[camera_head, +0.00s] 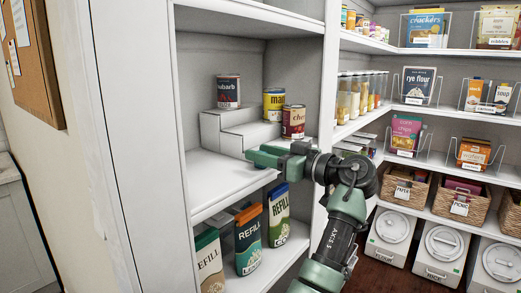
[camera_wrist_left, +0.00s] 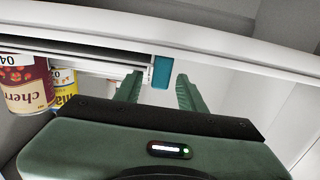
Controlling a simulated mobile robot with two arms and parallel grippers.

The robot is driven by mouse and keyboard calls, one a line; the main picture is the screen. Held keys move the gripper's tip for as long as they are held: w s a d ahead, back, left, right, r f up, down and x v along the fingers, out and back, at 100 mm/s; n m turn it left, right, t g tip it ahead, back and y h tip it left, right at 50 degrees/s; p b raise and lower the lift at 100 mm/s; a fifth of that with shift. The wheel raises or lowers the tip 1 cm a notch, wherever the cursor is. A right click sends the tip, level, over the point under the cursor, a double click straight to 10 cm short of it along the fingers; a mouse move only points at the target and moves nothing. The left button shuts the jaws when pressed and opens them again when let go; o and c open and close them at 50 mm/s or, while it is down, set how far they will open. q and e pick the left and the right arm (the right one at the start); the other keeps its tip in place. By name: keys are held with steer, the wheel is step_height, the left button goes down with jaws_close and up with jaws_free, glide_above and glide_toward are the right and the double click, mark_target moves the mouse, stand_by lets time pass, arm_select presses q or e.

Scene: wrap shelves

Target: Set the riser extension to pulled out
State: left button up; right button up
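The white stepped riser (camera_head: 232,143) stands on the middle shelf of the left bay. Three cans sit on its steps: rhubarb (camera_head: 228,91), a yellow can (camera_head: 274,104) and a cherry can (camera_head: 293,122). My left gripper (camera_head: 262,157) is in front of the riser's lower part, just above the shelf. In the wrist view, which looks upside down, its fingers (camera_wrist_left: 161,88) are apart. A teal tab (camera_wrist_left: 162,72) at the end of a white riser edge (camera_wrist_left: 100,62) lies between the fingertips; contact is not clear. My right gripper is not in view.
The shelf board (camera_head: 215,180) is bare left of the gripper. Refill packs (camera_head: 249,238) stand on the shelf below. The bay's upright (camera_head: 327,80) is close to my left arm. Jars (camera_head: 358,95), baskets (camera_head: 461,200) and white bins (camera_head: 443,250) fill the shelves to the right.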

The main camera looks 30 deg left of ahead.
arm_select(q)
steer(key=shift+w+a, duration=0.1)
steer(key=shift+a, duration=0.35)
jaws_close()
stand_by(1.1)
